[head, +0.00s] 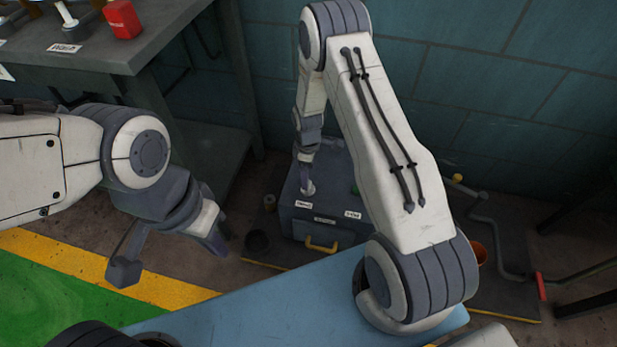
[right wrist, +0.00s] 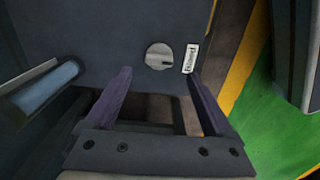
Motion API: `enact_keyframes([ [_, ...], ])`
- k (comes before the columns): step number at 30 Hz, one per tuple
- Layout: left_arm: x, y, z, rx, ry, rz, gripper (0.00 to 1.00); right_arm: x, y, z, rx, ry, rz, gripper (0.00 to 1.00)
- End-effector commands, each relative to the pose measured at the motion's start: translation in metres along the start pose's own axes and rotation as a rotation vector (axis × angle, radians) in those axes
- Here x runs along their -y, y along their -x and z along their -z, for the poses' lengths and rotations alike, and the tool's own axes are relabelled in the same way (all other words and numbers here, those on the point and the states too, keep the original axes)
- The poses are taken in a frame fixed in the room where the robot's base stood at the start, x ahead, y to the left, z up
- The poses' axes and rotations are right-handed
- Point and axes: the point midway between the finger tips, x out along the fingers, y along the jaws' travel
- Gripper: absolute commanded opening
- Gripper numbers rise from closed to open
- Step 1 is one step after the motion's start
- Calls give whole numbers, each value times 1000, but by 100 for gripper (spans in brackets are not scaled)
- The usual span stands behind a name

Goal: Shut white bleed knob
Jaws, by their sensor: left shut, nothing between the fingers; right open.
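The white knob (head: 308,188) is on top of a dark grey box (head: 300,222), near a small white label (head: 303,204). In the right wrist view the round, pale knob (right wrist: 159,57) has a dark mark on its face, and a label (right wrist: 191,58) lies beside it. My right gripper (head: 304,172) points down above the knob. In the right wrist view its two fingers (right wrist: 158,74) are apart, with the knob just beyond their tips and nothing between them. My left gripper (head: 217,243) is shut and empty, well left of the box.
A yellow handle (head: 321,245) is on the box's front. A green knob (head: 354,189) is partly hidden by my right arm. A workbench (head: 100,62) with a red block (head: 122,19) stands at upper left. Pipes (head: 497,240) with a red grip lie at right.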

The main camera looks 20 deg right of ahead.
Motion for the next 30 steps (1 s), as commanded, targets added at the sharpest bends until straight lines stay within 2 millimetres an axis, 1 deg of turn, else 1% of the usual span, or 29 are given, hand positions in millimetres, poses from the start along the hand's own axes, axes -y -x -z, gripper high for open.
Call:
enact_keyframes([
  [1,0,7,0,0,0,0,0,0,14,0,-1,1,-1,88],
  [3,-1,10,1,0,0,0,0,0,26,0,0,1,-1,88],
  [8,-1,15,1,0,0,0,0,0,42,0,0,2,0,88],
  [12,-1,15,1,0,0,0,0,1,46,0,1,2,2,88],
  [26,-1,15,1,0,0,0,0,1,46,0,1,2,1,88],
  [28,-1,15,1,0,0,0,0,2,50,3,0,0,0,88],
  [29,-1,15,1,0,0,0,0,4,54,5,-2,-2,-2,88],
  [30,-1,15,1,0,0,0,0,7,62,10,-4,-6,-4,88],
])
